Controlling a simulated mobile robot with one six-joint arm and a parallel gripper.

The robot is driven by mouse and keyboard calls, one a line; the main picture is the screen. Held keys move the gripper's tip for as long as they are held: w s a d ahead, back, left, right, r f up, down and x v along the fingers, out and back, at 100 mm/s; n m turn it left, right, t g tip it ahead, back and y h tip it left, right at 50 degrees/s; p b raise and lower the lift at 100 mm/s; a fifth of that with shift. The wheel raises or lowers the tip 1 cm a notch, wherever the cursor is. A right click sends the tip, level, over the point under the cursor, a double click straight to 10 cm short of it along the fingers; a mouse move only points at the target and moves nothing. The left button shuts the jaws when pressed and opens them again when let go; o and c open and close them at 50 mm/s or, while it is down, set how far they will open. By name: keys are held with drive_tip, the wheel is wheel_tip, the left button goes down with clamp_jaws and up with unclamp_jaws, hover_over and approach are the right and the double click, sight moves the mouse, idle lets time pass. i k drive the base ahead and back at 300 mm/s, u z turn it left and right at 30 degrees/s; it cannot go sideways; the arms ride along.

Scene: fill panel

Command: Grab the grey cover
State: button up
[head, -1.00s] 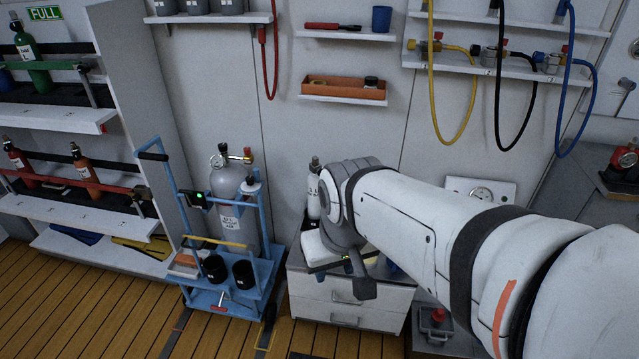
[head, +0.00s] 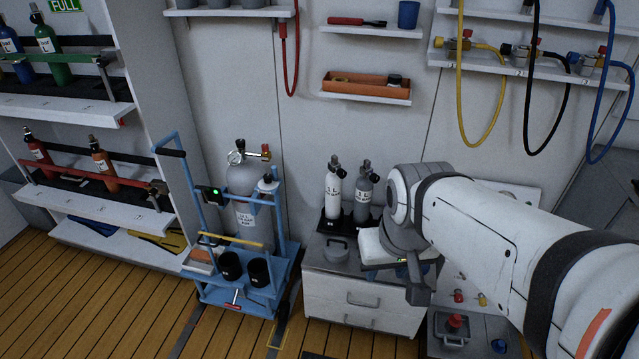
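A small round grey lid-like piece (head: 336,250), likely the grey cover, sits on the top of the white drawer cabinet (head: 340,290), left of my arm's end. It stands in front of a white bottle (head: 333,195) and a grey bottle (head: 364,195) in a black holder. My arm comes in from the right, and its grey end is over the cabinet's right side, apart from the lid. The fingers of my gripper cannot be made out, and I cannot tell if they are open. A white pad-like thing is partly hidden behind the wrist.
A blue cart (head: 270,285) with a large grey cylinder (head: 248,200) and two black cups stands left of the cabinet. Shelves with bottles (head: 100,160) are at the left. Hoses (head: 530,100) hang at the upper right. The wooden floor at lower left is clear.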

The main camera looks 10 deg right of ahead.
sight(337, 250)
drive_tip(key=i, duration=0.95)
drive_tip(key=z, duration=0.05)
